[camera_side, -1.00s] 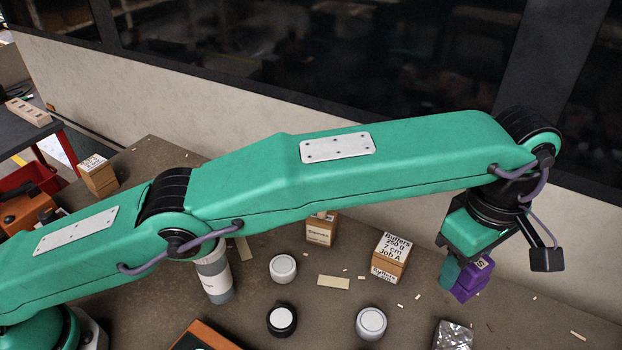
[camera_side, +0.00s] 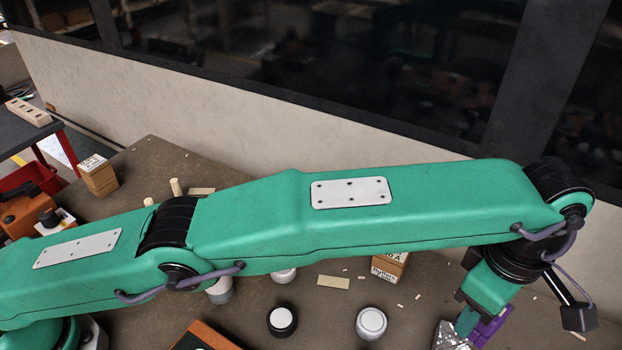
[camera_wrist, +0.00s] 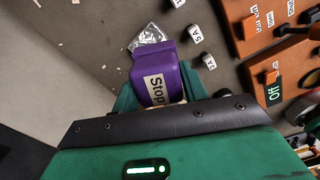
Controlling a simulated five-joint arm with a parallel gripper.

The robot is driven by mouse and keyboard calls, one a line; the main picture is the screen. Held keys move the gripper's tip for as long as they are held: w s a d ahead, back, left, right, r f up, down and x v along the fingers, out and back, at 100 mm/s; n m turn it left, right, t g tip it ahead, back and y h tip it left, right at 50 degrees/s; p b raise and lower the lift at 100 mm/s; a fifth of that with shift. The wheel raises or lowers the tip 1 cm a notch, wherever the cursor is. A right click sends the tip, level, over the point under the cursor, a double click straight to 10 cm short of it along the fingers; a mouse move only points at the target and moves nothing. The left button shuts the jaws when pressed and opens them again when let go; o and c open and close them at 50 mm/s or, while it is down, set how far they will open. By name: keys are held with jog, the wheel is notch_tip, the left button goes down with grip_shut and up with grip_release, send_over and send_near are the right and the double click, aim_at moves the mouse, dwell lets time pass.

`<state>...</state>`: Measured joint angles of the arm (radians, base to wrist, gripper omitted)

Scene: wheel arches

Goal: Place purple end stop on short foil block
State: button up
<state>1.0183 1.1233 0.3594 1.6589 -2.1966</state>
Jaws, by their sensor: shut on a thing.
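The purple end stop (camera_wrist: 170,72), labelled "Stop", is held in my gripper (camera_wrist: 163,98), with teal fingers on either side of it. In the side view, the end stop (camera_side: 494,326) shows partly behind my gripper (camera_side: 474,322) near the bottom right. The foil block (camera_side: 451,337) is crinkled and silver, at the bottom edge just left of the fingers. In the wrist view, the foil block (camera_wrist: 149,38) lies just beyond the end stop, which hides part of it. I cannot tell whether the two touch.
White-topped round pieces (camera_side: 371,323) (camera_side: 282,319) stand left of the foil block. A labelled wooden block (camera_side: 389,268) stands behind, partly covered by my arm. An orange-brown panel with switches (camera_wrist: 285,45) is at the right of the wrist view.

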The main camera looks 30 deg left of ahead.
send_near(453, 346)
jog(key=shift+s+a+f, duration=0.1)
jog(key=shift+s+f, duration=0.3)
jog(key=shift+f, duration=0.55)
jog(key=shift+s+a+f, duration=0.1)
jog(key=shift+s+f, duration=0.25)
jog(key=shift+f, duration=0.65)
jog(key=shift+s+a+f, duration=0.1)
jog(key=shift+s+f, duration=0.3)
jog(key=shift+f, duration=0.55)
jog(key=shift+f, duration=0.1)
jog(key=o, duration=1)
jog(key=shift+r, duration=6.15)
